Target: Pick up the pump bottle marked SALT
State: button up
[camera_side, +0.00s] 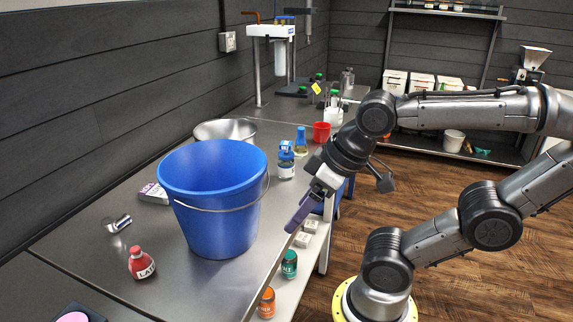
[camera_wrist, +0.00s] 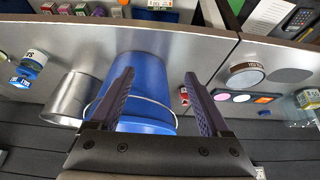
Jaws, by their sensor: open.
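A clear bottle (camera_side: 286,170) with a blue top and a white label stands on the steel bench, right of and behind the blue bucket in the side view. In the wrist view it appears at the far left (camera_wrist: 34,60), its label partly readable as "SA", with a blue part beside it. I take it for the SALT pump bottle; its full marking is not legible. My gripper (camera_side: 298,216) is in front of and to the right of it, apart from it, pointing down toward the bench's front edge. In the wrist view my gripper (camera_wrist: 159,74) is open and empty, fingers spread over the bucket.
The large blue bucket (camera_side: 213,207) with a wire handle fills the bench middle. A steel bowl (camera_side: 226,128) sits behind it. A blue-capped flask (camera_side: 300,142) and red cup (camera_side: 321,131) stand beyond the bottle.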

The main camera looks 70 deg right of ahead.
jog(key=w+d+r+m+h, duration=0.2)
jog(key=w+d+r+m, duration=0.2)
jog(key=w+r+m, duration=0.25)
jog(key=m+g+h, duration=0.4)
jog(key=m, duration=0.5)
send_over(285, 144)
jog(key=a, duration=0.4)
notch_tip(285, 144, down, 6)
jog(key=x, duration=0.5)
jog(key=s+x, duration=0.1)
jog(key=x, duration=0.1)
jog(key=shift+f, duration=0.4)
jog(key=shift+x, duration=2.5)
jog(key=shift+s+d, duration=0.15)
jog(key=shift+s, duration=0.05)
